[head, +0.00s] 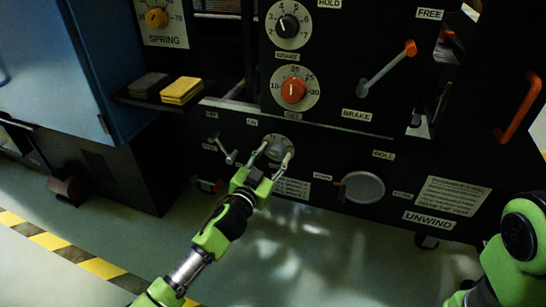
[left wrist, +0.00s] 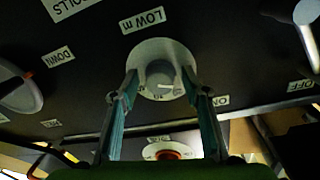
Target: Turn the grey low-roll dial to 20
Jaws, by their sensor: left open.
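The grey low-roll dial (head: 278,146) sits on the lower black panel in the head view. It shows larger in the left wrist view (left wrist: 160,69), upside down, on a pale round scale plate near a "LOW m" label. Its scale figures are too small to read surely. My left gripper (head: 278,156) is open in front of the dial, one finger towards each side. In the left wrist view, the fingers (left wrist: 160,84) flank the dial's plate; I cannot tell whether they touch it. My right gripper is not in view; only part of my right arm shows at lower right.
Above are an orange knob (head: 293,91), a black knob (head: 287,26) and a brake lever (head: 388,68). A small lever (head: 222,148) is left of the dial. A grey round disc (head: 363,187) is to the right. Yellow pads (head: 181,90) lie on a shelf.

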